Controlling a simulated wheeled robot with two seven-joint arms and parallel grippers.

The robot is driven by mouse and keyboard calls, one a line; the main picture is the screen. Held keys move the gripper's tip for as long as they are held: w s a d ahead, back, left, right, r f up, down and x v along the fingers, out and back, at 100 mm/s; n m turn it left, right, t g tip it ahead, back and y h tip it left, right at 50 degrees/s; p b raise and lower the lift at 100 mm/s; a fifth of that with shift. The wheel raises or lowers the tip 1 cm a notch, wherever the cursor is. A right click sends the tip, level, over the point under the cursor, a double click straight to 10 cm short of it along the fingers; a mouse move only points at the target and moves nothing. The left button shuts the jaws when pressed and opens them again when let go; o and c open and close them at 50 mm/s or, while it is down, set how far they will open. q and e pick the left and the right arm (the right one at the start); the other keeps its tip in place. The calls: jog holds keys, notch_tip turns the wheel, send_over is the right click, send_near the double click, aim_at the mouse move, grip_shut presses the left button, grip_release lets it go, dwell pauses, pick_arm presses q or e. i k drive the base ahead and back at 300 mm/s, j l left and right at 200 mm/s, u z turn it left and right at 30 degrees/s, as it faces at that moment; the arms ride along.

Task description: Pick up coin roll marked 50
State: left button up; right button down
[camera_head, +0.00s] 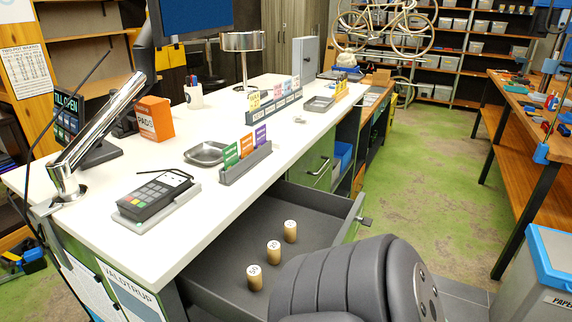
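Three upright coin rolls stand in a row in an open dark grey drawer (225,253) below the counter. They are tan with pale marked tops: a near one (254,279), a middle one (273,252) and a far one (290,231). The marks on the tops are too small to read, so I cannot tell which is the 50. Neither of my grippers is in view. A dark ribbed arm part, apparently mine, fills the bottom middle and covers the drawer's near right part.
The white counter (290,135) above the drawer holds a card terminal (155,194), a metal tray (206,153), a card holder (245,164) and an orange box (155,118). A grey bin (530,290) stands at lower right. Green floor (430,190) lies open beyond the drawer.

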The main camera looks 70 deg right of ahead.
aim_at(254, 273)
jog(key=z, duration=2.1)
